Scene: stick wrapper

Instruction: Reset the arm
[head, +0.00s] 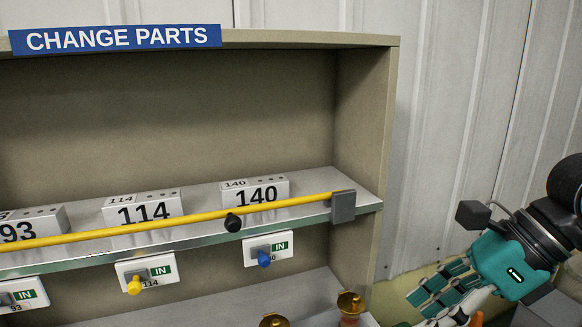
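My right gripper (450,291) shows at the lower right of the head view, on an arm that comes in from the right. It is teal and dark, with its fingers pointing left and down. It is to the right of the cabinet and appears apart from the shelf. Its fingertips overlap in the picture, so I cannot tell how far they are spread or whether they touch anything. My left gripper is not in view.
A beige cabinet (365,110) marked CHANGE PARTS holds blocks labelled 93 (32,225), 114 (143,207) and 140 (256,190). A yellow bar (120,231) crosses in front of them. Brass-coloured parts (350,302) stand below. Grey wall (450,120) is clear above my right gripper.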

